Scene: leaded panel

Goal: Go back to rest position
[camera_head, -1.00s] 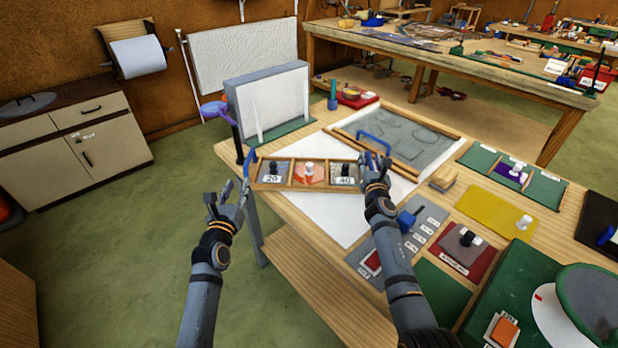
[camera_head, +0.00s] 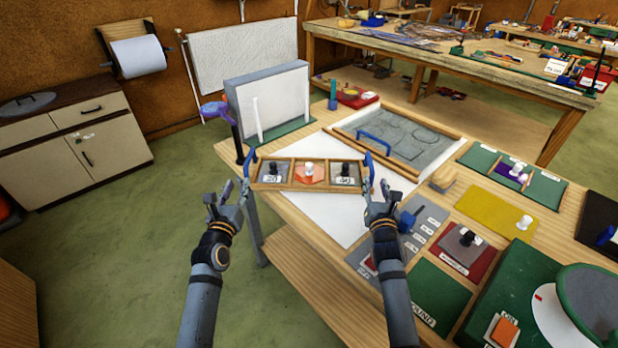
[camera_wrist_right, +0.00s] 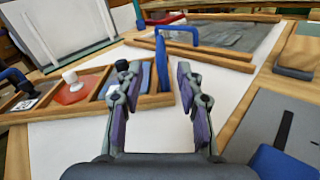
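A wooden tray (camera_head: 327,174) with three compartments and a blue handle at each end lies on the white sheet (camera_head: 327,215) at the table's near left edge. Its compartments hold a grey piece marked 20, an orange piece (camera_head: 310,175) with a white knob, and a grey piece marked 40. My left gripper (camera_head: 228,190) is open and empty, off the table's edge, left of the tray. My right gripper (camera_head: 376,190) is open and empty, just in front of the tray's right end. In the right wrist view its fingers (camera_wrist_right: 158,98) are apart, with the right handle beyond them.
A grey board (camera_head: 400,138) with a wooden frame and another blue handle lies behind the tray. A white upright panel (camera_head: 275,105) stands at the back left. Grey, red, yellow and green mats with blocks fill the right side. The floor at left is clear.

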